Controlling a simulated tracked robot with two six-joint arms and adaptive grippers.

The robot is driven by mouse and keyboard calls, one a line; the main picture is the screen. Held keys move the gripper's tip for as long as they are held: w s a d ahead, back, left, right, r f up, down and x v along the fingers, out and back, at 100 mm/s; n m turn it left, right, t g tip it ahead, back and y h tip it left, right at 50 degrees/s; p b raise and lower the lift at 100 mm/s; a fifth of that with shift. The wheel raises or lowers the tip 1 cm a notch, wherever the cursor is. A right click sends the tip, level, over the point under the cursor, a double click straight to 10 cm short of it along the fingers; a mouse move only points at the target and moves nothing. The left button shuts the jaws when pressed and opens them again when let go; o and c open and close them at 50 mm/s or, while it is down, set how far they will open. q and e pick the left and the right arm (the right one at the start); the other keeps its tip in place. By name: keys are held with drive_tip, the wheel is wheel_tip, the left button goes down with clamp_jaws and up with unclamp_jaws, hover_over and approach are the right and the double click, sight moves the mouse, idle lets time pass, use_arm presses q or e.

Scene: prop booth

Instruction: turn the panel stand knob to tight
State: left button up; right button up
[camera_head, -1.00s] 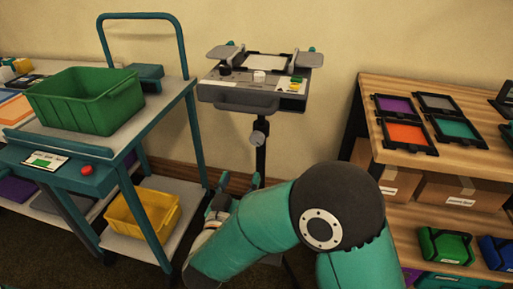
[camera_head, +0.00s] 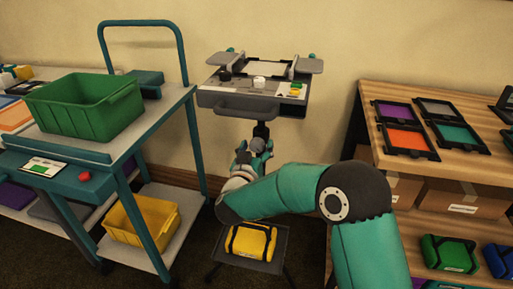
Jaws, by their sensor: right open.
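The panel stand (camera_head: 232,99) stands in the middle against the wall, a grey panel on a dark pole. The small round grey knob on its pole (camera_head: 258,145) shows only in part, between the teal fingers of my right gripper (camera_head: 256,148). The gripper is open around or just in front of the knob; I cannot tell whether it touches. My right arm comes in from the lower right and hides the lower pole. The knob's turn position is too small to read. My left gripper is not in view.
A teal cart (camera_head: 112,152) with a green bin (camera_head: 88,104) and yellow bin (camera_head: 140,219) stands left. A wooden shelf (camera_head: 375,92) with colored panels stands right. A yellow bag (camera_head: 251,241) lies on a low grey stand (camera_head: 278,263) below my arm.

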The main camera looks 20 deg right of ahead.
drive_tip(key=shift+w, duration=0.1)
drive_tip(key=c, duration=1.2)
drive_tip(key=shift+o, duration=0.2)
